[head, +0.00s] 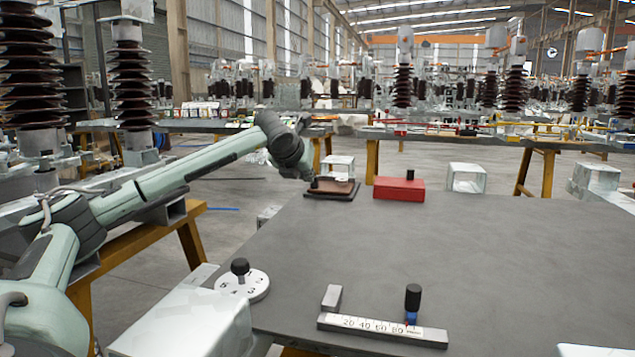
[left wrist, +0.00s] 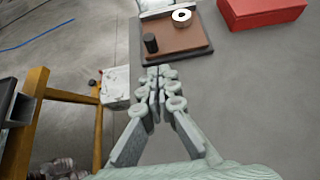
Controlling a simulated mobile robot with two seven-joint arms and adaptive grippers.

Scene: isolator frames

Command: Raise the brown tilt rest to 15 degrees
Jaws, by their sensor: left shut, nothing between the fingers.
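The brown tilt rest (head: 335,186) sits on a dark base at the far left edge of the grey table. In the left wrist view the brown plate (left wrist: 178,36) lies low over its base, and I cannot read its angle. A short black knob (left wrist: 150,42) stands at its near left corner, and a white ring-shaped piece (left wrist: 181,17) sits at its far side. My left gripper (left wrist: 159,72) is shut and empty, with its fingertips just short of the plate's near edge. In the head view the left gripper (head: 309,174) is partly hidden behind the arm's wrist. My right gripper is not in view.
A red block (head: 399,188) with a black knob stands right of the rest. A white numbered dial (head: 243,284) and a slider scale (head: 382,327) with a black-topped handle lie at the table's near side. The middle of the table (head: 460,250) is clear.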

